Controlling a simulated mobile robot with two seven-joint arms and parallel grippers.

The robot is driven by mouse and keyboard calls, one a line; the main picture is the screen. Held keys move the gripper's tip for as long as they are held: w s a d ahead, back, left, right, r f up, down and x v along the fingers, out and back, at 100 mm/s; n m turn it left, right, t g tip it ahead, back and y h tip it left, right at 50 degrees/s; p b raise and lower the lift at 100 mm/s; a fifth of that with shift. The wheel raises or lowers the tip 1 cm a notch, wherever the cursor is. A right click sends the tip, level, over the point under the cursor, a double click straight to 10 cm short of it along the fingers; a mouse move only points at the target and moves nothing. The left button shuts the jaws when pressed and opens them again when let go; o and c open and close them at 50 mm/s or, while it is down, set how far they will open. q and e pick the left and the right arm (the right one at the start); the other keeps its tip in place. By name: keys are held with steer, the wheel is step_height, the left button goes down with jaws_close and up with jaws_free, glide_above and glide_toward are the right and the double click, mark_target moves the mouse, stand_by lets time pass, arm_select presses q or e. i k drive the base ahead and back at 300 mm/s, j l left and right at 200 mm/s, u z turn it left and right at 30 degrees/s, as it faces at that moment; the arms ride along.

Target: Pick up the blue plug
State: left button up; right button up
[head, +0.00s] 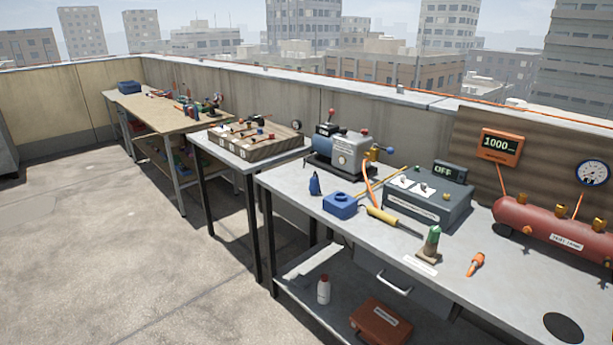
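A small blue piece (315,184), which looks like the blue plug, stands near the left edge of the front grey table (345,240). A low blue block (340,205) with a darker spot on its top sits just right of it, apart from it. An orange plug-like piece (476,264) lies near the table's front edge. A green-topped piece (432,241) stands on a brown base behind a white label. Neither of my grippers is in view.
A yellow-handled tool (385,217), a grey switch box (425,201), a pump (342,150) and a red tank (555,225) crowd the tabletop. A drawer handle (394,284) sticks out below. Open floor (120,250) lies left.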

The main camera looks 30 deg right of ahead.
mark_target(313, 186)
steer(key=i+j+z, duration=0.1)
steer(key=i+z, duration=0.3)
steer(key=i+j+z, duration=0.3)
steer(key=i+z, duration=0.15)
steer(key=i+j+z, duration=0.25)
steer(key=z, duration=0.2)
steer(key=i+j+z, duration=0.45)
steer(key=k+l, duration=0.05)
steer(key=k, duration=0.05)
